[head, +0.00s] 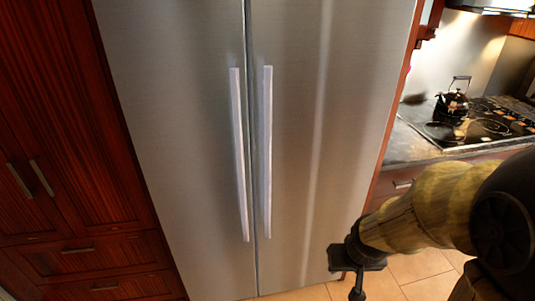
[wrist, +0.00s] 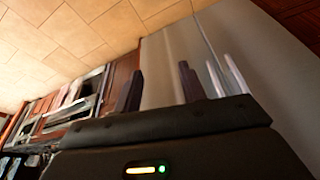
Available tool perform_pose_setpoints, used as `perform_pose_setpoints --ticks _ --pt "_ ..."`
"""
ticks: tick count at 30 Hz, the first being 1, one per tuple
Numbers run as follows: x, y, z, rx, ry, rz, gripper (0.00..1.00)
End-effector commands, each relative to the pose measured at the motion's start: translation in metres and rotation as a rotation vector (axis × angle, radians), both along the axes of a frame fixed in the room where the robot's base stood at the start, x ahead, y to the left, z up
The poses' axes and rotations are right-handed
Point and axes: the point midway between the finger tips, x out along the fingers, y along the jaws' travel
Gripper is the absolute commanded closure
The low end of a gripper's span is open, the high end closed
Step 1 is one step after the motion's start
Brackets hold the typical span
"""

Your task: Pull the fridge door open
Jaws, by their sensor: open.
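The fridge (head: 180,120) is a tall stainless steel unit with two doors side by side, both closed. Two long vertical silver handles, the left one (head: 239,155) and the right one (head: 267,150), flank the centre seam. My gripper (head: 347,284) is at the lower right, to the right of the handles and apart from them. In the wrist view my gripper (wrist: 160,88) shows two dark fingers spread apart with nothing between them. The fridge front (wrist: 265,65) and both handles (wrist: 226,78) show there, tilted, to the right of the fingers.
Dark red wood cabinets (head: 70,130) with drawers stand left of the fridge. At the right are a counter with a black cooktop (head: 480,125) and a kettle (head: 455,100). The tiled floor (head: 410,275) in front looks clear.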

Motion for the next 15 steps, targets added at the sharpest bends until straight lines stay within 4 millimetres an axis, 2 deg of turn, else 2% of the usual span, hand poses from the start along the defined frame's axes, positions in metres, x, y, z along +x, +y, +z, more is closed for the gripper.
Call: perform_pose_setpoints --ticks 8,15 --pt "0.088 0.024 -0.004 -0.002 -0.311 0.170 0.59" --pt "0.150 0.066 0.006 0.073 -0.626 0.314 0.59"
